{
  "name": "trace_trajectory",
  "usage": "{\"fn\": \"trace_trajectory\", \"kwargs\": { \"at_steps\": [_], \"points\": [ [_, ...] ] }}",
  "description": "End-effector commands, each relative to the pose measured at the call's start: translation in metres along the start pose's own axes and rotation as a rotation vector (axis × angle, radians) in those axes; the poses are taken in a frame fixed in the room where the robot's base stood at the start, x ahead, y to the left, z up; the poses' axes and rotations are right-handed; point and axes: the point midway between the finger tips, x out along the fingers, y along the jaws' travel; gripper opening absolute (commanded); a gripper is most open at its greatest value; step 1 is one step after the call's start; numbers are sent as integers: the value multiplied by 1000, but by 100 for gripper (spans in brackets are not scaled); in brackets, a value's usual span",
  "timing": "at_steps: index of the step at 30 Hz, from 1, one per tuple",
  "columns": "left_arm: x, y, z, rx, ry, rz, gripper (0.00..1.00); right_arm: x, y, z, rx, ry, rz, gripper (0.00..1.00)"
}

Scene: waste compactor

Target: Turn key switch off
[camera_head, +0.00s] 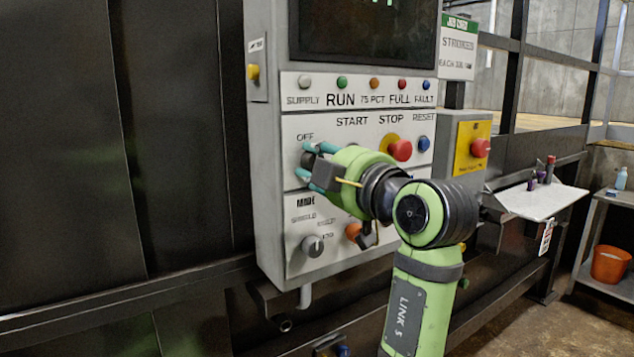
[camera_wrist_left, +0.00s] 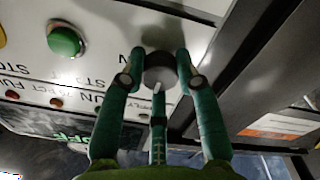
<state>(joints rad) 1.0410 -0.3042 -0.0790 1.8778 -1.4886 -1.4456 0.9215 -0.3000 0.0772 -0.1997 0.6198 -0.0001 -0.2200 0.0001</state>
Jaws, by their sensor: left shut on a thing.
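The control panel (camera_head: 290,130) is a light grey cabinet face, with the label OFF beside my left gripper (camera_head: 308,164). The key switch (camera_wrist_left: 160,68) is a dark grey round part with a pale pointer, seen in the left wrist view. The teal fingers of my left gripper, also in the left wrist view (camera_wrist_left: 158,82), are on both sides of it, shut on it. In the head view the gripper hides most of the switch. My right gripper is not in view.
The green START button (camera_wrist_left: 65,40) is beside the fingers. A red STOP button (camera_head: 400,150), a blue RESET button (camera_head: 424,144) and a grey mode knob (camera_head: 312,245) are close by. An emergency stop (camera_head: 480,148) and a white shelf (camera_head: 540,202) are at right.

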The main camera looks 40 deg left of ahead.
Motion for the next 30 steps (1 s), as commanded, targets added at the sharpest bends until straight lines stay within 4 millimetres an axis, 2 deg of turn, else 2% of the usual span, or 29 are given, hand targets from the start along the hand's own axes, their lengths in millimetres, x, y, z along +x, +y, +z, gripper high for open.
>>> {"fn": "trace_trajectory", "kwargs": {
  "at_steps": [6, 20, 21, 22, 23, 30],
  "points": [
    [0, -2, 4, -53, -6, -8, 0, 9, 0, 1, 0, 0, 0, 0],
    [0, -2, 3, -69, -5, -7, 0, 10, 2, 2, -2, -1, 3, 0],
    [0, -2, 3, -68, -5, -7, 37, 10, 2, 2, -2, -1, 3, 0],
    [0, -2, 3, -68, -5, -8, 49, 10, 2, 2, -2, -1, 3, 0],
    [0, -2, 3, -68, -5, -7, 56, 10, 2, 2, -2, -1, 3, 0],
    [0, -1, 1, -68, -1, -4, 56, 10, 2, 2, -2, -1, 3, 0]
  ]
}}
